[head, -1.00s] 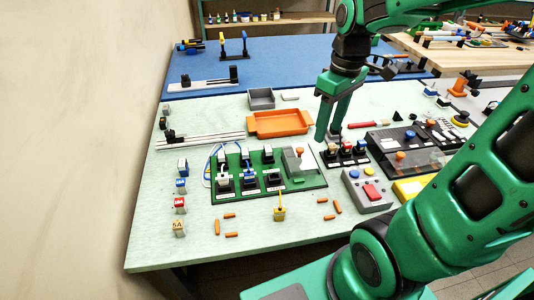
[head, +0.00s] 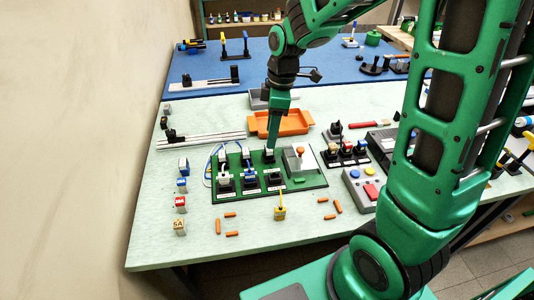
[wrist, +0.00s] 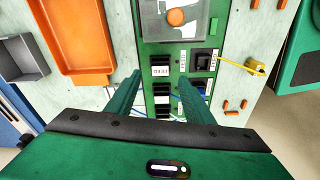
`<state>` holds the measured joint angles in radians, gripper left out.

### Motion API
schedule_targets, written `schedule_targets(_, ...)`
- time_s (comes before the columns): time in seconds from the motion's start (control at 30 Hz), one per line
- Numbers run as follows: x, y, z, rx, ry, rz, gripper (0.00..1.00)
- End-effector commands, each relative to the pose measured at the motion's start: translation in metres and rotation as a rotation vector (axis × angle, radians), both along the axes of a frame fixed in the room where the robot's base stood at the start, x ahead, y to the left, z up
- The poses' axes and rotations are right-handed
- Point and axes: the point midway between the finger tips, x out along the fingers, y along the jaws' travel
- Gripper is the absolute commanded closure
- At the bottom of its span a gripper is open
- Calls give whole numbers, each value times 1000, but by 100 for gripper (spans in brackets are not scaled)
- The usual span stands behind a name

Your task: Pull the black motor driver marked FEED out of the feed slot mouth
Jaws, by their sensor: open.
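In the wrist view, these appear as a black module with a white label (wrist: 160,66) and a black square module (wrist: 201,60). My gripper (head: 271,147) is over the far-row right end. In the wrist view, my gripper (wrist: 157,92) is open and empty, its fingers either side of the far-row column.
A grey block with an orange knob (head: 300,158) stands right of the modules. An orange tray (head: 262,124) lies behind the board. A yellow plug (head: 280,212) with a yellow lead lies in front, near loose orange pegs. A grey button box (head: 362,190) stands to the right.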

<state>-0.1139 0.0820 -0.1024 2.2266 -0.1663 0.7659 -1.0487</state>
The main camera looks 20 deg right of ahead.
Motion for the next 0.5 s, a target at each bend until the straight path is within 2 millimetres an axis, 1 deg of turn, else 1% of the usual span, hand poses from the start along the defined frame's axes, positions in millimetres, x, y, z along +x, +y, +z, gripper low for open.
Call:
schedule_targets(0.3,1,4,-40,-1,4,-2,52)
schedule_targets(0.4,2,5,-48,0,2,-2,52)
schedule_targets(0.5,2,5,-51,0,0,-2,52)
